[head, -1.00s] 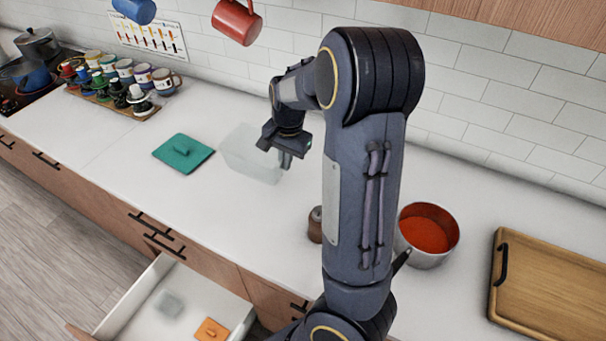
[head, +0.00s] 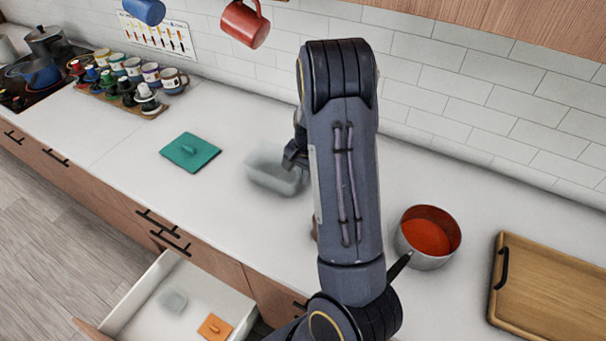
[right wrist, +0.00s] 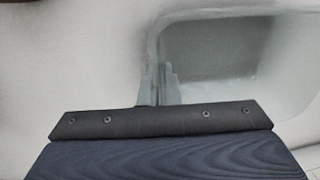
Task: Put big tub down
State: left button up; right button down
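The big tub (head: 272,178) is a translucent, pale, open-topped box over the white counter in the head view. My right gripper (head: 294,160) is at its right end, partly hidden by my own arm. In the right wrist view, my right gripper's fingers (right wrist: 160,85) are closed close together on the tub's side wall, with the tub's hollow inside (right wrist: 215,50) to the right. The tub looks level and at or just above the counter; I cannot tell if it touches. My left gripper is not in view.
A teal lid (head: 190,152) lies left of the tub. A pot of red sauce (head: 428,238) and a wooden board (head: 555,290) are at right. Mugs and jars (head: 130,82) stand back left. An open drawer (head: 185,300) holds a small tub and orange lid. The counter (head: 215,215) in front is clear.

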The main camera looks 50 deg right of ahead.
jog(key=shift+f, duration=0.25)
jog(key=c, duration=1.7)
grip_release()
jog(key=shift+r, duration=0.1)
